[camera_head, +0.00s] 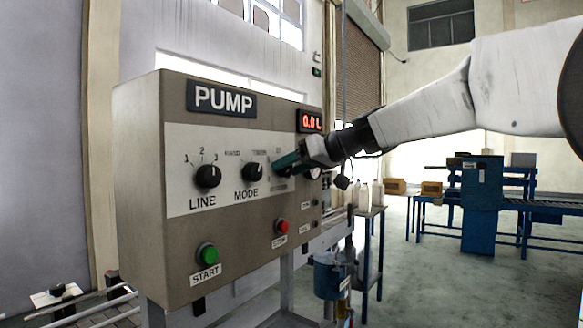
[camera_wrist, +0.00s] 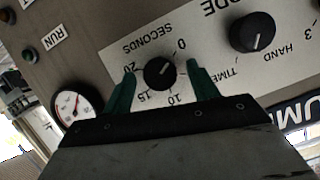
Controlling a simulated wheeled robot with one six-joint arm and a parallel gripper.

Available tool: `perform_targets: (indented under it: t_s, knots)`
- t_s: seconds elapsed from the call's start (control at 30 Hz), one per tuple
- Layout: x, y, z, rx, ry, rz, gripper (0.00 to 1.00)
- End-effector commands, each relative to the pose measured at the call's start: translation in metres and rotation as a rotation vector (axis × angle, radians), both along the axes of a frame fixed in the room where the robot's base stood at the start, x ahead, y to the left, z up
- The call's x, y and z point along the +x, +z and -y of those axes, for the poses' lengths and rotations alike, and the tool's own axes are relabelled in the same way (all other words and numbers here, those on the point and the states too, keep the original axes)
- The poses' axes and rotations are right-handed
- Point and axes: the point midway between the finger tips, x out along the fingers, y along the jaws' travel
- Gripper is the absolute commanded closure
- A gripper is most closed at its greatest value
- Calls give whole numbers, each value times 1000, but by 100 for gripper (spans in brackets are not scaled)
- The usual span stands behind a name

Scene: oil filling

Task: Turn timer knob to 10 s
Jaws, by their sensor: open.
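The timer knob (camera_wrist: 160,73) is a black round knob on the pump panel (camera_head: 138,180). Its dial carries SECONDS and the numbers 0, 10, 15 and 20, seen upside down in the wrist view. Its white pointer line appears turned toward the 0 mark. My gripper (camera_wrist: 161,70) is open, with one green finger on each side of the knob and a visible gap to it on both sides. In the head view my gripper (camera_head: 284,164) is at the panel's right part and hides most of the timer knob.
The MODE knob (camera_head: 252,172) sits just left of my gripper, and the LINE knob (camera_head: 207,176) further left. Below are the green START button (camera_head: 207,254) and a red button (camera_head: 281,226). A round gauge (camera_wrist: 77,106) is close to one finger.

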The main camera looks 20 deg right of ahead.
Motion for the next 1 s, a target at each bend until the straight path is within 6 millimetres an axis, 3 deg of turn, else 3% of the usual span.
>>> perform_targets:
  t_s: [0.27, 0.43, 1.0]
  knots:
    - [1, -1, -2, 0, 0, 0, 41]
    - [1, -1, -2, 0, 0, 0, 85]
    - [2, -2, -1, 119, 1, -89, 86]
